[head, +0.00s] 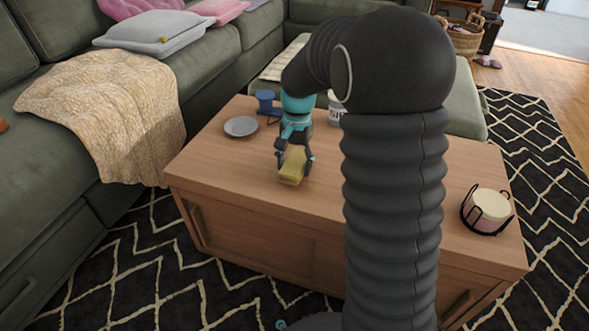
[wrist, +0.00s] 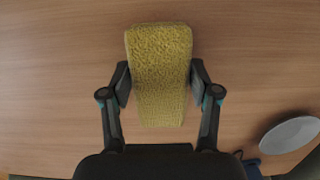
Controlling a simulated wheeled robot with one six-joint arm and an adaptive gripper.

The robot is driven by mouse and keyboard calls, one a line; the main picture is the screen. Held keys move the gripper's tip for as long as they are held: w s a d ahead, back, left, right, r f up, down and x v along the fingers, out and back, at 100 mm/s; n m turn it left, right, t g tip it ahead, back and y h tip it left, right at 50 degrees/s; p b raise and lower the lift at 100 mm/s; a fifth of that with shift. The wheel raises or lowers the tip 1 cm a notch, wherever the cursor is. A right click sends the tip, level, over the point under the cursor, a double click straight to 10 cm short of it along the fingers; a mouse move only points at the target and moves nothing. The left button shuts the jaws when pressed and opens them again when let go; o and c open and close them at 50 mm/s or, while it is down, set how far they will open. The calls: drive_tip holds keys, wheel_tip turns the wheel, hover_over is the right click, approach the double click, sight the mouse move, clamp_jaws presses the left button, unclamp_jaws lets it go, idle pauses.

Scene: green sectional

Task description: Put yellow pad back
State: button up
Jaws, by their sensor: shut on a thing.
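The yellow pad (wrist: 160,75) is a textured, oblong block between the fingers of my gripper (wrist: 160,88) in the wrist view. Both fingers press on its long sides, so my gripper is shut on it. In the head view the pad (head: 292,168) hangs below my gripper (head: 295,160), over the wooden coffee table (head: 240,185). I cannot tell whether the pad touches the tabletop.
A grey plate (head: 241,126) and a blue object (head: 267,103) are at the table's back left. A white container (head: 336,108) stands behind my arm. The front left tabletop is clear.

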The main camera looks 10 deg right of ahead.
sight(297, 159)
drive_tip(key=shift+f, duration=0.75)
drive_tip(key=o, duration=1.2)
drive_tip(key=shift+f, duration=0.1)
drive_tip(key=r, duration=0.3)
drive_tip(key=w+r+p, duration=0.1)
drive_tip(key=r, duration=0.3)
drive_tip(key=d+r+p, duration=0.1)
drive_tip(key=r, duration=0.3)
drive_tip(key=shift+w+r, duration=0.1)
drive_tip(key=shift+w, duration=0.1)
drive_tip(key=s+r+n+t, duration=0.3)
drive_tip(key=s+r, duration=0.4)
drive_tip(key=s, duration=0.6)
drive_tip(key=s+n+t, duration=0.1)
drive_tip(key=s, duration=0.3)
drive_tip(key=s+f+n+t, duration=0.1)
drive_tip(key=s, duration=0.4)
drive_tip(key=s+f+n+t+h, duration=0.1)
drive_tip(key=s+t, duration=0.1)
drive_tip(key=s, duration=0.2)
drive_tip(key=shift+s+a+f+n, duration=0.15)
drive_tip(key=shift+s+a+n, duration=0.15)
drive_tip(key=shift+a+n, duration=0.1)
